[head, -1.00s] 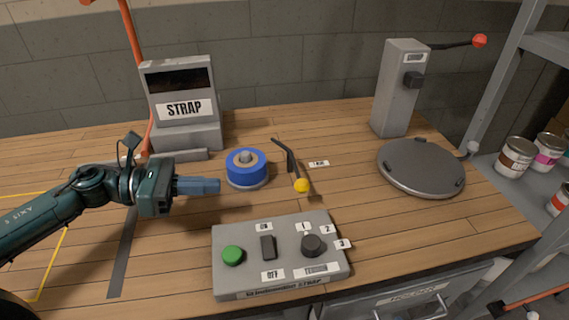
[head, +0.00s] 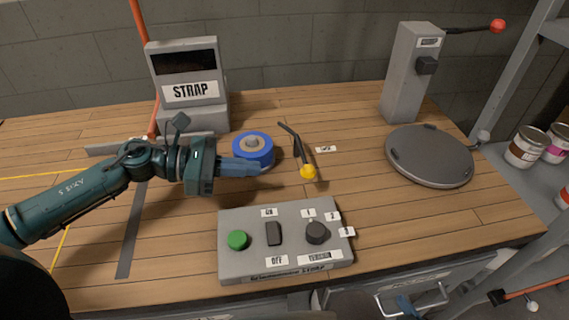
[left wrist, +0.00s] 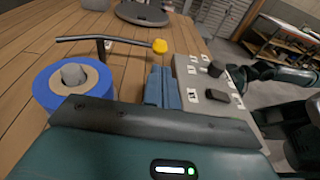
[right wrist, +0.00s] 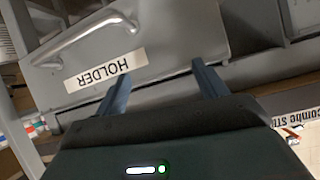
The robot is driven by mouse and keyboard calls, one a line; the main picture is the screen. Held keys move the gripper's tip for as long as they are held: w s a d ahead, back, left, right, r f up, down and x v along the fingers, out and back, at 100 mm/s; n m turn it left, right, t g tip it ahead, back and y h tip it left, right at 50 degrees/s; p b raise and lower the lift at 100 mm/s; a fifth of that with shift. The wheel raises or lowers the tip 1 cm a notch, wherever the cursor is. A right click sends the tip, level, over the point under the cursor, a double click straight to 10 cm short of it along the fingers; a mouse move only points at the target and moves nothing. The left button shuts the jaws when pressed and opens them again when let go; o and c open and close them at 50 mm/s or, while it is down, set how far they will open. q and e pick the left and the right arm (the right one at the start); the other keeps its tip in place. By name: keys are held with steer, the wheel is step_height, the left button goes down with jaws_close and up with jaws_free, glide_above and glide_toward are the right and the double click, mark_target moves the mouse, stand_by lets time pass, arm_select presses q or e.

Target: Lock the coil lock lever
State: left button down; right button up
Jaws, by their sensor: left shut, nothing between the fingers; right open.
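The coil lock lever (head: 296,148) is a thin dark bar with a yellow knob (head: 308,172), standing just right of the blue coil (head: 253,147). The lever also shows in the left wrist view (left wrist: 83,38), its knob (left wrist: 160,46) beyond my fingertips. My left gripper (head: 262,167) is shut and empty, in front of the coil and left of the knob, apart from the knob. Its closed blue fingers show in the left wrist view (left wrist: 162,68). My right gripper (right wrist: 160,70) is open and empty, facing the grey drawer marked HOLDER.
A control box (head: 285,262) with a green button, switch and knob sits at the front of the table. The STRAP machine (head: 185,65) stands behind left. A round grey plate (head: 430,165) and a post with a red-tipped handle (head: 412,75) are at right. The HOLDER drawer (right wrist: 150,50) is below.

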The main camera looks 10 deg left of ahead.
arm_select(q)
steer(key=p+x, duration=0.1)
steer(key=x, duration=0.5)
steer(key=shift+d+r+p, duration=0.1)
steer(key=shift+d+p, duration=0.05)
steer(key=shift+p, duration=0.15)
steer(key=shift+w+d+f, duration=0.25)
steer(key=shift+d+f, duration=0.05)
steer(key=shift+d, duration=0.25)
arm_select(e)
steer(key=shift+d+r+n, duration=0.1)
steer(key=shift+r+n, duration=0.2)
steer(key=shift+r, duration=0.2)
steer(key=shift+d, duration=0.2)
